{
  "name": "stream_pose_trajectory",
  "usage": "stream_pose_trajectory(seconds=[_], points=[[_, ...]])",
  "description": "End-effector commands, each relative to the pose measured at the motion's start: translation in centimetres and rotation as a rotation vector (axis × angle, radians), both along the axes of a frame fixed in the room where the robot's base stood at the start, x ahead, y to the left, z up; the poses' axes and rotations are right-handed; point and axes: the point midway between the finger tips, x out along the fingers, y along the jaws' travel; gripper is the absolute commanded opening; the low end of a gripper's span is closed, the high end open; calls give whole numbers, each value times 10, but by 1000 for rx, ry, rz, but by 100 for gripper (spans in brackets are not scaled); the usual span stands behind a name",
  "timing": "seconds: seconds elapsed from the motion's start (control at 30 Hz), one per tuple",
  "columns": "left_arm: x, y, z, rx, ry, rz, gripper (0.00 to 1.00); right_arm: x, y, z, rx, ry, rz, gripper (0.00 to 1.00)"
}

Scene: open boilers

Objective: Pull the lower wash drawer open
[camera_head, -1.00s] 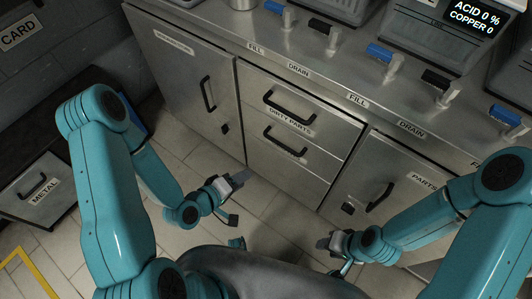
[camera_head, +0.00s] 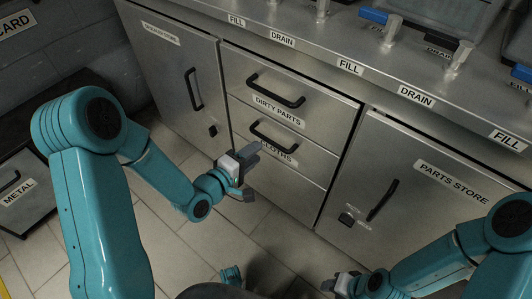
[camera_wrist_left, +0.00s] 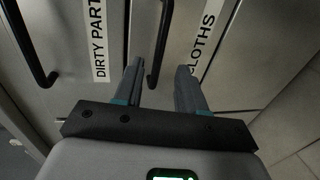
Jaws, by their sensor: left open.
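The lower drawer (camera_head: 312,163), labelled CLOTHS, is shut, below the drawer labelled DIRTY PARTS (camera_head: 312,98). Its black bar handle (camera_head: 275,138) lies across its front. My left gripper (camera_head: 250,162) is open near the left part of the handle and hides part of the label. In the left wrist view the gripper (camera_wrist_left: 160,75) points at the drawer front, and the handle (camera_wrist_left: 161,45) shows between its two fingertips. I cannot tell whether the fingers reach past the bar. My right gripper (camera_head: 335,283) is low at the bottom edge, away from the drawers; its jaws are unclear.
A cupboard (camera_head: 165,70) stands left of the drawers and the PARTS STORE cupboard (camera_head: 415,205) right of them. The counter (camera_head: 310,55) with FILL and DRAIN taps overhangs above. A METAL bin (camera_head: 25,205) is at the far left. The tiled floor before the drawers is clear.

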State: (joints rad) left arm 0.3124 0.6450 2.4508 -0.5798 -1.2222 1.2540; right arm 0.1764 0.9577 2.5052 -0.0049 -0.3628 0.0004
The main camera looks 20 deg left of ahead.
Motion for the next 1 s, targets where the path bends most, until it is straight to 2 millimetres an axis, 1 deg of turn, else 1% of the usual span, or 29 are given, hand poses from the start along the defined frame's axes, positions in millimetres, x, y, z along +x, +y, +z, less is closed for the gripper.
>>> stream_pose_trajectory(seconds=[0.03,0.1,0.2,0.3,0.43,0.67,0.8,1.0], points=[[11,-5,-2,1,-2,-3,40,0,0,-1,0,-1,1,43],[23,-10,-4,0,-1,-2,40,0,0,-3,0,-1,1,43],[37,-15,-8,0,-1,-1,40,1,0,-5,0,-2,-1,43],[46,-19,-9,0,0,-1,40,1,0,-6,0,-2,-2,43],[51,-22,-10,-1,1,-1,40,1,-1,-6,0,-2,-3,43],[51,-23,-10,-1,1,0,40,1,-1,-6,0,-2,-3,43],[51,-23,-10,0,1,0,0,1,-1,-6,0,-2,-3,43],[50,-23,-10,0,1,0,0,1,-1,-6,0,-2,-3,43]])
